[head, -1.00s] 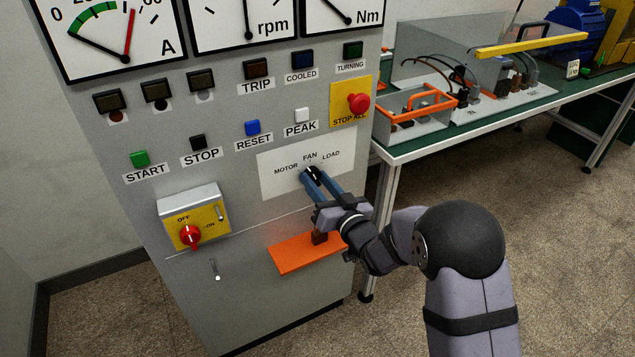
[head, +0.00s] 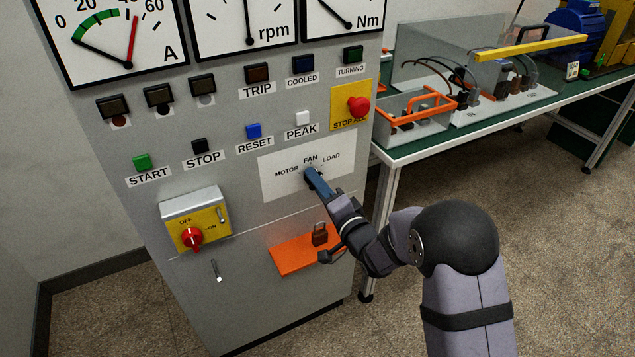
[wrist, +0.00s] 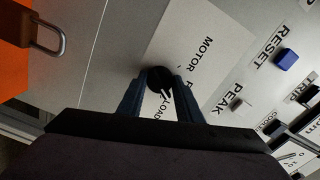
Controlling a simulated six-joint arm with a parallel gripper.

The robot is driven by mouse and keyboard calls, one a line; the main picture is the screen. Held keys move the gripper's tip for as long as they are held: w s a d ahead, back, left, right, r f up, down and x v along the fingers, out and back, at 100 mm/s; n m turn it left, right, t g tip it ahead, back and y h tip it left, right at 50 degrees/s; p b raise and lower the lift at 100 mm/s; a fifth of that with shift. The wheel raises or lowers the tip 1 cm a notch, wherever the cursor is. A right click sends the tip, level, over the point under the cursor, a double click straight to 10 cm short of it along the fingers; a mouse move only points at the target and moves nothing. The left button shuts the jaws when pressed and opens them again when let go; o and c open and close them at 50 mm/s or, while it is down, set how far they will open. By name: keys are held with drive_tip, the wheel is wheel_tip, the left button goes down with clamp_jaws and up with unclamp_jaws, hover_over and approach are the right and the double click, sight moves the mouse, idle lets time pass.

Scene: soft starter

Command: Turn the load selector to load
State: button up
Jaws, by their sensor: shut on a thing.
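The load selector is a small black knob (head: 311,174) on a white plate (head: 275,185) marked MOTOR, FAN and LOAD. My gripper (head: 316,181) is at the knob, its blue fingers closed around it. In the wrist view the knob (wrist: 159,78) sits between the two fingertips of my gripper (wrist: 160,86), with a finger on each side. A white mark shows at the knob's edge on the side towards the word LOAD, partly between the fingers. In the head view the fingers hide most of the knob, and its pointer cannot be read there.
An orange shelf (head: 287,259) with a brown padlock (head: 319,235) is below the plate. A red rotary switch (head: 192,237) is at lower left. The red STOP ALL button (head: 358,105) and PEAK button (head: 303,118) are above. A green-topped bench (head: 420,147) stands at right.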

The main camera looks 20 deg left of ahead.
drive_tip(key=m+p, duration=0.1)
drive_tip(key=m, duration=0.4)
drive_tip(key=shift+m, duration=0.4)
idle(0.3)
drive_tip(key=o, duration=1)
drive_tip(key=shift+o, duration=0.2)
drive_tip(key=v, duration=0.7)
drive_tip(key=shift+s, duration=0.2)
drive_tip(key=shift+d, duration=0.1)
